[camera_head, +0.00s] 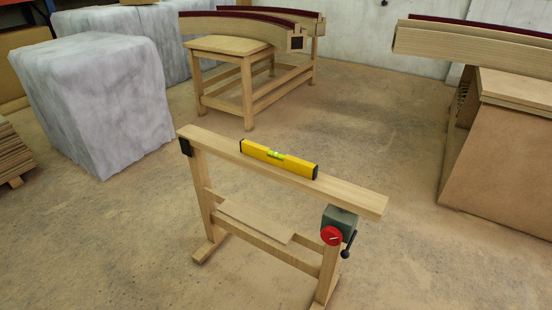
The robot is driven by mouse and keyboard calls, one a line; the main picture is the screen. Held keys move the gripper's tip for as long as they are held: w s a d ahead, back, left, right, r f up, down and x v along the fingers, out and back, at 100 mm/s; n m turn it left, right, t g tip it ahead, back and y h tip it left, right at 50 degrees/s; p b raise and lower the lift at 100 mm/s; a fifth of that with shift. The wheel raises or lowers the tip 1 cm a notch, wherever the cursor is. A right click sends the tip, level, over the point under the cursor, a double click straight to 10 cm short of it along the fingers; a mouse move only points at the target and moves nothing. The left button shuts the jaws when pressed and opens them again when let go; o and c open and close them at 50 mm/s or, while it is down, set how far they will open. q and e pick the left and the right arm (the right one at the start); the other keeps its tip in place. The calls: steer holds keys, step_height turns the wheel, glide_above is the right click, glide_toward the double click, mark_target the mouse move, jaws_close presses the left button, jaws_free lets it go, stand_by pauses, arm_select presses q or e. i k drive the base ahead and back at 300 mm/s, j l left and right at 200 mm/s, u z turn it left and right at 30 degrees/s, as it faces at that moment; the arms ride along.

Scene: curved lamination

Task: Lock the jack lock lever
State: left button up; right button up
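A wooden trestle stand (352,193) stands in the middle foreground, with a long top beam. A green jack housing (341,220) sits under the right end of the beam, by the right leg. A red round part (331,235) with a small white mark is on its front. A dark lever (349,244) with a knobbed end hangs down at its right side. I cannot tell which of these is the lock lever. A yellow spirit level (279,158) lies along the beam. Neither of my grippers shows in this view.
A low wooden shelf (254,222) joins the stand's legs. Wrapped grey-white blocks (95,100) stand at the left. A wooden table with curved beams (235,47) is behind. A brown bench (500,150) stands at the right. The floor around the stand is clear.

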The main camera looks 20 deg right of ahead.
mark_target(344, 254)
steer(key=z, duration=1.15)
